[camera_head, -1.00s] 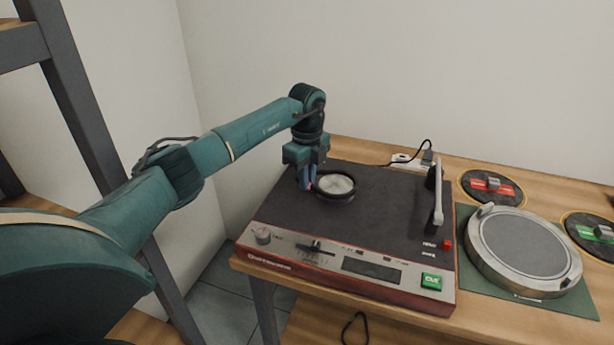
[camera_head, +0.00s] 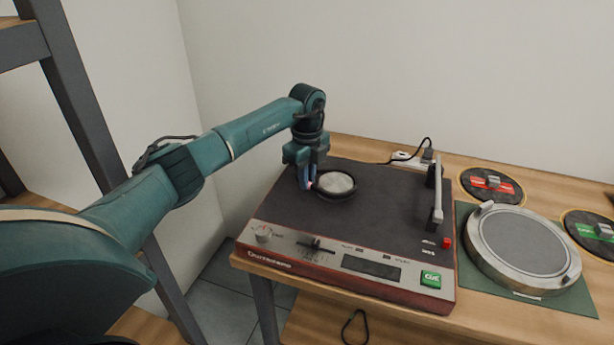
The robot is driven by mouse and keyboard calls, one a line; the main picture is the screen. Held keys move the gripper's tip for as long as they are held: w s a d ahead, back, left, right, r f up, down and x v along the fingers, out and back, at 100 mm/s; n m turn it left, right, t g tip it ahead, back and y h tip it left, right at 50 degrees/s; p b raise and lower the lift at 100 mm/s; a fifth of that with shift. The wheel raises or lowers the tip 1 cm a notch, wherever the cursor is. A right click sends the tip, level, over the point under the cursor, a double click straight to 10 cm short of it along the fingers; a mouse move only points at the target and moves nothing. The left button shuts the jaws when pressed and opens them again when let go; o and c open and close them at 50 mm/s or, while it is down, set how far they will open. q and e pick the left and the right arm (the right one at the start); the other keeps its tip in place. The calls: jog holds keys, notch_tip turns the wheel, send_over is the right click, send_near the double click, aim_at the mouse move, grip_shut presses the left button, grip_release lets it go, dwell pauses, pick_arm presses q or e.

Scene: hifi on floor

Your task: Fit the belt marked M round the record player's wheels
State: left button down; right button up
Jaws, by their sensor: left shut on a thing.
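The record player (camera_head: 390,215) stands on the wooden table with its dark top uncovered by a platter. A round light-coloured wheel (camera_head: 335,183) with a dark rim sits on the left part of its top. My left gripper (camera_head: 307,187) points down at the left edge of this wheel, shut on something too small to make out. A thin dark ring shows round the wheel, but I cannot tell whether it is the belt marked M. A second wheel is not visible; the gripper may hide it. My right gripper is out of view.
A silver platter (camera_head: 522,245) lies on a green mat (camera_head: 473,290) at the right. Two dark discs, one with a red label (camera_head: 492,186) and one with a green label (camera_head: 597,230), lie beyond it. The tonearm (camera_head: 437,205) stands at the player's right side. A dark loop (camera_head: 355,328) shows below the table.

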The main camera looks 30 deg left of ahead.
pick_arm(q)
jog(key=shift+f, duration=0.7)
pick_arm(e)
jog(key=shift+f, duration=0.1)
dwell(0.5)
pick_arm(q)
jog(key=c, duration=1.4)
grip_release()
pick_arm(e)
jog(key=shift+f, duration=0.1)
pick_arm(q)
notch_tip(320, 180, up, 19)
jog(key=p, duration=0.5)
jog(key=shift+r+p, duration=0.15)
jog(key=shift+p, duration=0.15)
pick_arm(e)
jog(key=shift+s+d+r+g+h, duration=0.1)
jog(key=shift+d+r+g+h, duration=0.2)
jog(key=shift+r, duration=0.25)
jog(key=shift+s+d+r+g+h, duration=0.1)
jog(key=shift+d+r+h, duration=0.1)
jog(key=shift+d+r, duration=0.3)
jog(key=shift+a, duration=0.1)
